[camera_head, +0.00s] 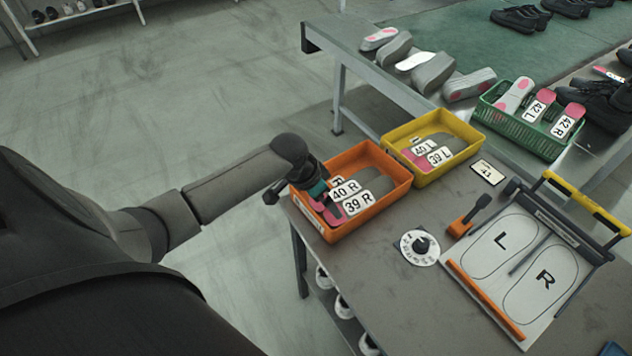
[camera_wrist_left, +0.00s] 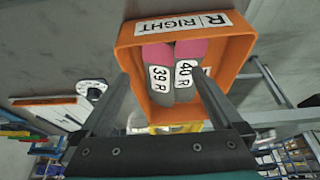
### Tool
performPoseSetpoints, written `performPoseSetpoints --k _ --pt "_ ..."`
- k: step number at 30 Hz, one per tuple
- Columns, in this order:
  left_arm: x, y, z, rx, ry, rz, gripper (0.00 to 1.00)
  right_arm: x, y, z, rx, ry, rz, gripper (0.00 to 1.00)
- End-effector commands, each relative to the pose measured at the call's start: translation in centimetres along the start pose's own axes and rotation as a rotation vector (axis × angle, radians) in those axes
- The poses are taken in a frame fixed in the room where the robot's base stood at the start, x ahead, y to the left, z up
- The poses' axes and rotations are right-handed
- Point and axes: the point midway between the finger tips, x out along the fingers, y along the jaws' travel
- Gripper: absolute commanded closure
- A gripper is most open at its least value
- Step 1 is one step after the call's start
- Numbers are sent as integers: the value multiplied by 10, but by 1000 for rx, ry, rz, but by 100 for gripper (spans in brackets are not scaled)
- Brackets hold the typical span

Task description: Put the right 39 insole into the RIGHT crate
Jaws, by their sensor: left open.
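The insole labelled 39 R (camera_head: 380,187), grey with a pink heel part, lies in the orange crate (camera_head: 398,194) beside the insole labelled 40 R (camera_head: 368,173). In the left wrist view the orange crate (camera_wrist_left: 243,55) carries the sign "RIGHT", and 39 R (camera_wrist_left: 158,95) lies left of 40 R (camera_wrist_left: 184,93). My left gripper (camera_head: 328,207) is over the near left end of this crate. In the left wrist view its fingers (camera_wrist_left: 160,77) are spread apart, with nothing seen gripped. Another label beside 40 R is partly hidden. My right gripper is not seen.
A yellow crate (camera_head: 466,130) with 40 L and 39 L insoles stands just behind. A dial (camera_head: 420,247), a size card (camera_head: 488,172) and an L/R board (camera_head: 525,262) occupy the table. A green basket (camera_head: 545,145) and loose insoles sit on the conveyor side.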

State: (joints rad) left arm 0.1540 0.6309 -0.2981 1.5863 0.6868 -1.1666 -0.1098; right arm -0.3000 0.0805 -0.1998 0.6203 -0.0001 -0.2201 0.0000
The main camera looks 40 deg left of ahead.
Motion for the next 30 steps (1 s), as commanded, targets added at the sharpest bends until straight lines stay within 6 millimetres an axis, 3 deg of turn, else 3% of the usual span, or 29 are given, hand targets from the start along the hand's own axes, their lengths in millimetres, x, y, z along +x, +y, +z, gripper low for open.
performPoseSetpoints --k 1,6,12,30 --pt "-13 0 0 4 0 -2 0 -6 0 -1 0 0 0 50" --pt "-43 0 0 3 -1 -1 0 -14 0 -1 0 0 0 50" --pt "-63 0 0 1 0 0 0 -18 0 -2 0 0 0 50" --pt "-67 0 0 0 0 1 0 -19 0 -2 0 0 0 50"
